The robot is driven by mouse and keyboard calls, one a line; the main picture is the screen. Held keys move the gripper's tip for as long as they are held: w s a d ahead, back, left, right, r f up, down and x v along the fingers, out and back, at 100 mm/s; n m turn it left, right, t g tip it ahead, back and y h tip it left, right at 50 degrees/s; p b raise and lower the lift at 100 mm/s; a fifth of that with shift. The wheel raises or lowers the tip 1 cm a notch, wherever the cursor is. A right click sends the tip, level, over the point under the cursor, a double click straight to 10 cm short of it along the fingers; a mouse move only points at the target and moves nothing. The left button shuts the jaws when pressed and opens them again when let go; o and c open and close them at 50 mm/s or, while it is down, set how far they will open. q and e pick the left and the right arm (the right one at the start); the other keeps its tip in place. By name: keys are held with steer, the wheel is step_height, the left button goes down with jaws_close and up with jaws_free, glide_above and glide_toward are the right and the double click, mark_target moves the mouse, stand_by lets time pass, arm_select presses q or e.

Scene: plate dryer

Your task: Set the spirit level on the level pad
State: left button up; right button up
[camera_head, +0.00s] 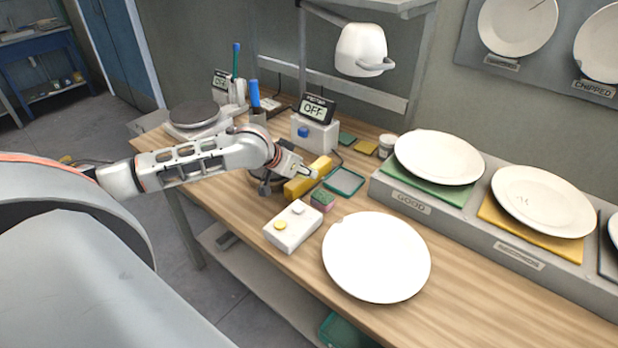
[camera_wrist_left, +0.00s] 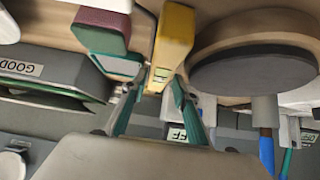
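The yellow spirit level (camera_head: 308,178) lies on the wooden table, left of a teal-edged square (camera_head: 343,182) that looks like the level pad. In the left wrist view the level (camera_wrist_left: 174,38) is a yellow bar with its near end close to the fingertips. My left gripper (camera_head: 307,172) is at the level, seen from above. In the wrist view its teal-padded fingers (camera_wrist_left: 156,86) are apart, one on each side of the level's near end. Contact with the level cannot be made out. My right gripper is in neither view.
A pink and green sponge (camera_head: 322,200), a white button box (camera_head: 292,226) and a large plate (camera_head: 376,257) lie near the level. The plate stand (camera_head: 400,206) is at right. Bare table lies at the front right.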

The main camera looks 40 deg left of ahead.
arm_select(q)
steer(key=x, duration=0.3)
steer(key=shift+w+f, duration=0.2)
jaws_close()
steer(key=shift+r, duration=0.1)
step_height(320, 180, up, 20)
steer(key=s+d+f, duration=0.3)
steer(key=s+d, duration=0.5)
steer(key=d, duration=0.1)
steer(key=s+d+f, duration=0.2)
steer(key=s+d, duration=0.6)
steer(key=d, duration=0.2)
steer(key=shift+d+f+n, duration=0.2)
steer(key=shift+f+n, duration=0.2)
